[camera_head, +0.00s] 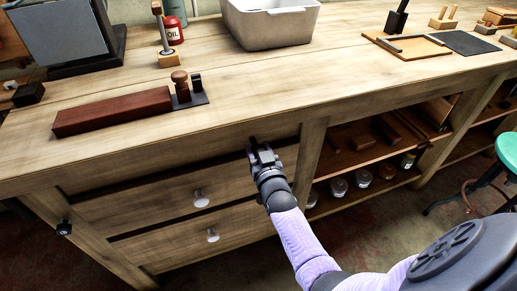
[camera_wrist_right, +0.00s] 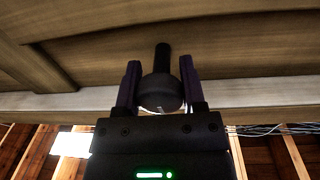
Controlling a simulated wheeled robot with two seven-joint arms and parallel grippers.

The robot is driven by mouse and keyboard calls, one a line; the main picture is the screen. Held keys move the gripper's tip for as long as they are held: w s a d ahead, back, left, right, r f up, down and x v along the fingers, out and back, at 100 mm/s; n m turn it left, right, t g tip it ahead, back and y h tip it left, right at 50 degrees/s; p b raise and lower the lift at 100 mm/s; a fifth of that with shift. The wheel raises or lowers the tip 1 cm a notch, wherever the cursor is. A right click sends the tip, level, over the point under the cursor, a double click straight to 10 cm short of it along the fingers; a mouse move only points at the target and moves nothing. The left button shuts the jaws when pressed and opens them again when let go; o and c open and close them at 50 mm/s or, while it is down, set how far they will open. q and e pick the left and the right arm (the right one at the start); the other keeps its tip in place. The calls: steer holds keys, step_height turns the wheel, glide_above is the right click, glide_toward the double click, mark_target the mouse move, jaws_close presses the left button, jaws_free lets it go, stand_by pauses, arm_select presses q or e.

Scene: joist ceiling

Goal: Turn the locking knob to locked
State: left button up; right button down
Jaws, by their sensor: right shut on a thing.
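The locking knob (camera_wrist_right: 162,92) is dark, with a round body and a narrow bar standing out from it, on the wooden front of the workbench in the right wrist view. My right gripper (camera_wrist_right: 160,76) has one finger on each side of the knob and is shut on it. Which way the knob is turned I cannot tell. My left gripper is not in view.
Two drawers with white knobs (camera_head: 200,198) lie left of my right gripper. Open shelves (camera_head: 350,185) with jars and wood blocks lie right. A black fitting (camera_head: 64,228) sits on the left leg. A green stool (camera_head: 508,148) stands at right. The bench top carries a grey bin (camera_head: 270,28).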

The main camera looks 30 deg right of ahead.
steer(key=shift+f, duration=0.1)
steer(key=shift+c, duration=2.1)
jaws_free()
steer(key=shift+o, duration=1.2)
